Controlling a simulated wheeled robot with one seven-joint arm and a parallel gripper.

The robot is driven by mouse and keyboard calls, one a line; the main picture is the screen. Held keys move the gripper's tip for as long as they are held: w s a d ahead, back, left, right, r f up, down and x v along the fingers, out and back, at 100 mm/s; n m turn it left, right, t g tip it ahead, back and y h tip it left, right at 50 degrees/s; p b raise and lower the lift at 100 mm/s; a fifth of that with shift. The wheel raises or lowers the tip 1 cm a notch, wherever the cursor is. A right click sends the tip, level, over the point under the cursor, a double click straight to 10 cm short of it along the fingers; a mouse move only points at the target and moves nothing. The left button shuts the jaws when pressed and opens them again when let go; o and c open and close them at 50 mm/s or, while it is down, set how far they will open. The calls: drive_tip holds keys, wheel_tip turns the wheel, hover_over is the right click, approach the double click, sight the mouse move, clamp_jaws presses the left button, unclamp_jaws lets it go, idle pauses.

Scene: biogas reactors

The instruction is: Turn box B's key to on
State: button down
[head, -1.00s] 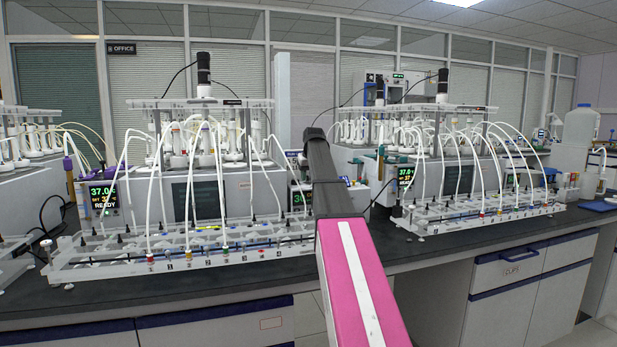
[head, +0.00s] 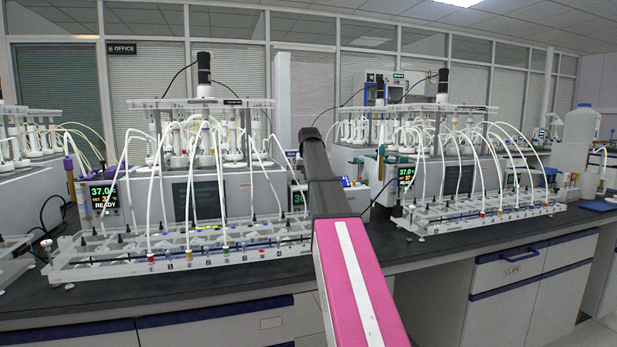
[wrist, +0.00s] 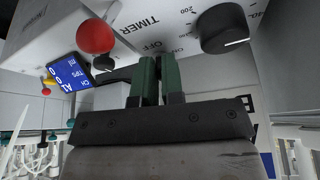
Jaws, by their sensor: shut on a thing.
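In the wrist view a pale control panel (wrist: 175,14) fills the top, with the words TIMER, ON and OFF printed on it. My gripper (wrist: 156,58) has its two green fingers nearly together at the panel, right by the ON and OFF marks. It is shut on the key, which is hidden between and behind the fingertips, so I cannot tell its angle. No box letter is readable. In the head view my arm covers the gripper and that panel.
A black dial (wrist: 226,30) sits right of the fingers and a red ball knob (wrist: 95,36) left of them. A blue display (wrist: 72,74) is farther left. In the head view, tubed reactor racks stand left (head: 180,262) and right (head: 480,212) on the dark bench.

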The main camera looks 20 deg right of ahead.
drive_tip(key=shift+w+a+m+h, duration=0.15)
drive_tip(key=shift+m+h, duration=0.45)
drive_tip(key=shift+m, duration=1)
drive_tip(key=c, duration=1.2)
unclamp_jaws()
drive_tip(key=shift+c, duration=0.2)
drive_tip(key=v, duration=1.1)
drive_tip(key=shift+w, duration=0.1)
